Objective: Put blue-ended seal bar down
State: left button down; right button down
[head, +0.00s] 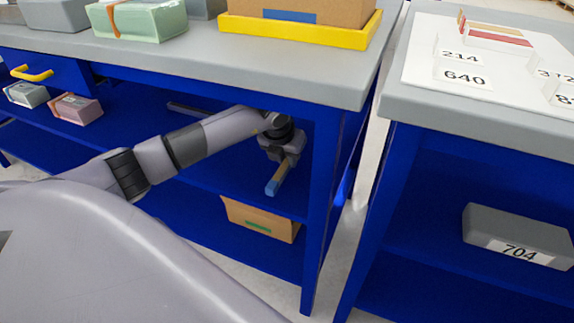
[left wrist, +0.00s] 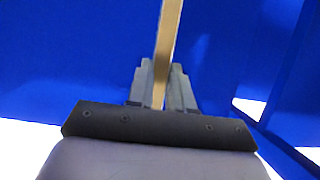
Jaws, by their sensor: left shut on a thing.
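My left gripper (head: 287,157) reaches under the left table's top, over the blue middle shelf (head: 224,163). It is shut on the seal bar (head: 279,176), a thin tan bar whose blue end points toward the front. In the left wrist view the bar (left wrist: 169,45) runs up between the fingers of my left gripper (left wrist: 162,80), against the blue shelf. Whether the bar touches the shelf cannot be told. My right gripper is in neither view.
A blue table leg (head: 322,200) stands just right of the gripper. A cardboard box (head: 262,219) lies on the lower shelf. A grey bar (head: 187,108) lies farther back on the middle shelf, with two wrapped blocks at its left. A grey block labelled 704 (head: 515,235) sits on the right table's shelf.

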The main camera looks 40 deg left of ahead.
pick_arm(q)
notch_tip(320, 180, down, 2)
jog(key=shift+f, duration=0.25)
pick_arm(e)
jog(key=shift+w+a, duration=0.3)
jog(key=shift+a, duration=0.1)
pick_arm(q)
jog(key=c, duration=1)
grip_release()
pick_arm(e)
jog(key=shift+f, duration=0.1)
